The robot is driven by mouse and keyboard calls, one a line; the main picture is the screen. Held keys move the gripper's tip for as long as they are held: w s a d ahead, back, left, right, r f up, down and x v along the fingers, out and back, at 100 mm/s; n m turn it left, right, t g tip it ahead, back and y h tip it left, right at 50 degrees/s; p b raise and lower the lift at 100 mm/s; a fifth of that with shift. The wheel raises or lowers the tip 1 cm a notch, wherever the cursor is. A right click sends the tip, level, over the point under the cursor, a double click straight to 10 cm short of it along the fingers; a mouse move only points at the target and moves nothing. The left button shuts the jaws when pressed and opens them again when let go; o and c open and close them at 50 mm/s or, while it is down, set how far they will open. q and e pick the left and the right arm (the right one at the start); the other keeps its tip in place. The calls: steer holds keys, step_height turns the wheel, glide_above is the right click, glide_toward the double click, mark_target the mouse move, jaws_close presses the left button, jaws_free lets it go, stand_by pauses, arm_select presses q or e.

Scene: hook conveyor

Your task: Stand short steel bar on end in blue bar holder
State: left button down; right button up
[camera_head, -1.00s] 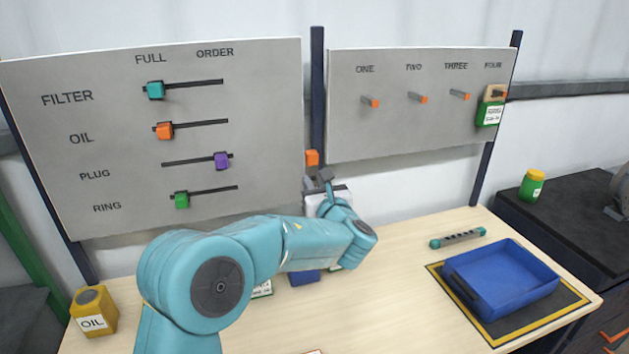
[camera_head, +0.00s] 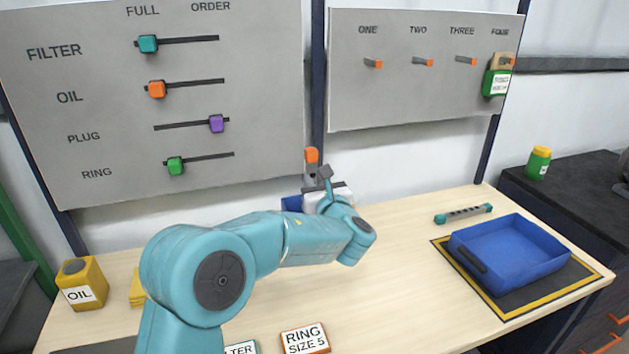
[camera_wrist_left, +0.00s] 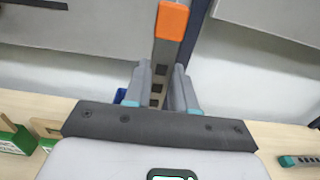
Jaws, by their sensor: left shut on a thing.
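The short steel bar (camera_head: 312,168) is grey with an orange end. My left gripper (camera_head: 322,182) is shut on it, with the orange end up. In the left wrist view the bar (camera_wrist_left: 165,55), with dark holes along it, rises between the two fingers of the gripper (camera_wrist_left: 160,88). Its lower end is hidden. A blue piece, apparently the blue bar holder (camera_head: 291,203), shows just left of the gripper, mostly hidden behind my left arm. A sliver of blue (camera_wrist_left: 119,96) shows beside the left finger. I cannot tell whether bar and holder touch. My right gripper is not in view.
A teal-ended bar (camera_head: 463,214) lies behind a blue tray (camera_head: 535,268) at the right. An oil can (camera_head: 82,284) and a card reading RING SIZE 5 (camera_head: 305,339) are nearer. Slider (camera_head: 235,95) and peg (camera_head: 410,95) boards stand behind. The table's middle right is clear.

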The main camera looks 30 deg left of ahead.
arm_select(q)
steer(key=shift+s+f, duration=0.1)
steer(key=shift+f, duration=0.15)
steer(key=c, duration=0.8)
jaws_free()
steer(key=shift+c, duration=0.2)
steer(key=b+v, duration=0.2)
steer(key=v, duration=1.4)
steer(key=shift+s+b, duration=0.2)
steer(key=shift+b, duration=0.2)
steer(key=shift+d, duration=0.1)
